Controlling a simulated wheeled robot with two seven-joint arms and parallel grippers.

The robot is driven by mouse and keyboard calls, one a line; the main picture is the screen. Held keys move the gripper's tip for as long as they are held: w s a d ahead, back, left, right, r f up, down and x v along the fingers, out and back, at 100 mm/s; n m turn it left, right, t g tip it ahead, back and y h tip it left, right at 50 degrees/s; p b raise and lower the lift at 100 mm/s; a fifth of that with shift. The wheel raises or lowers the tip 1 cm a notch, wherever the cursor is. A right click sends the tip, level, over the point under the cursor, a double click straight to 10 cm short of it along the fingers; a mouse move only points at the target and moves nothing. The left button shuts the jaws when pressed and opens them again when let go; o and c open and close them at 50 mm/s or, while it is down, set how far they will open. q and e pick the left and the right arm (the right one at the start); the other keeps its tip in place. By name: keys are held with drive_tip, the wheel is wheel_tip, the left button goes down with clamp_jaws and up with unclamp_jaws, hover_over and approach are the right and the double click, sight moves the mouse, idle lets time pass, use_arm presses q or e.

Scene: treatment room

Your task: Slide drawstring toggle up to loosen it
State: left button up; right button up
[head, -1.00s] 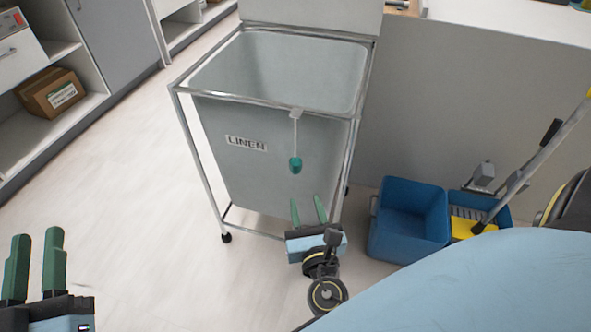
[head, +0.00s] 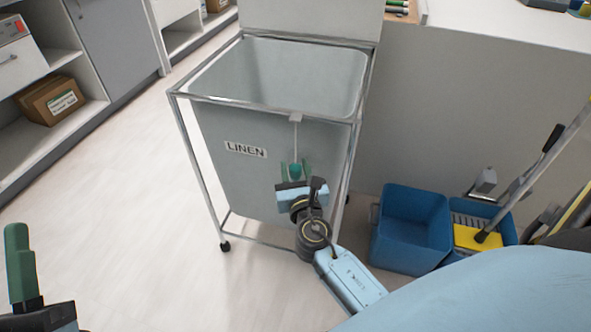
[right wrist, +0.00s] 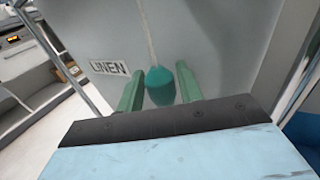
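The teal drawstring toggle (head: 295,171) hangs at the lower end of a pale cord (head: 295,135) on the front of the grey linen hamper (head: 218,120). My right gripper (head: 295,172) is open, with its green fingers pointing up on either side of the toggle. In the right wrist view the toggle (right wrist: 160,85) shows between the two fingers (right wrist: 158,88), with a gap on each side. The cord (right wrist: 149,35) runs up from it. My left gripper (head: 20,265) is at the lower left edge, partly cut off, and only one finger shows clearly.
The hamper's metal frame (head: 190,150) stands on casters on the pale floor. Blue mop buckets (head: 408,245) stand to its right against a grey wall. Shelves with a cardboard box (head: 48,97) are at left. The floor left of the hamper is clear.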

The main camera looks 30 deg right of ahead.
clamp_jaws()
